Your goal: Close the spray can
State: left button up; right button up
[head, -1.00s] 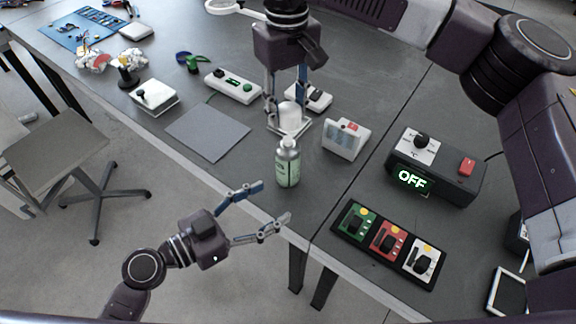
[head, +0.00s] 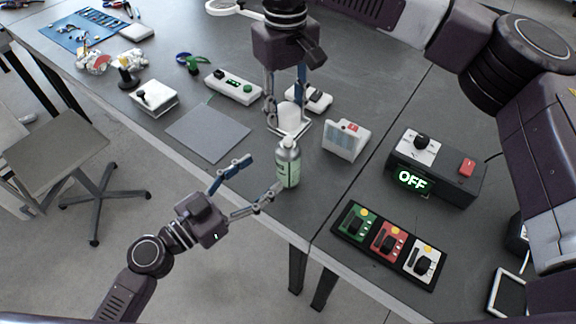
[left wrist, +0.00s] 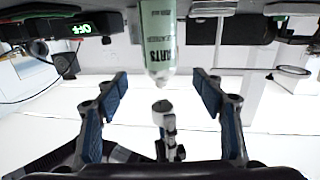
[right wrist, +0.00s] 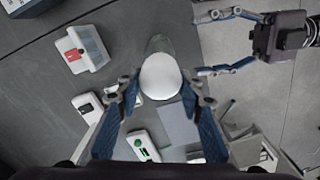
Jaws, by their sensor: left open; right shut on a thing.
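The spray can (head: 287,168) is a pale green bottle with a grey top, standing upright near the table's front edge. My right gripper (head: 287,122) is shut on the white cap (head: 289,115), behind the can in the head view. In the right wrist view the cap (right wrist: 160,76) sits between the fingertips and hides part of the can (right wrist: 158,44). My left gripper (head: 262,177) is open, with one fingertip close to the can; I cannot tell if it touches.
A grey mat (head: 208,133) lies left of the can. A white timer box (head: 346,139) stands to its right, with a black box (head: 436,168) reading OFF beyond. A panel of coloured switches (head: 388,243) lies at the front right. The table edge is close to the can.

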aim_at(289, 152)
pick_arm(q)
jog(key=x, duration=1)
grip_shut()
pick_arm(e)
jog(key=shift+f, duration=2.5)
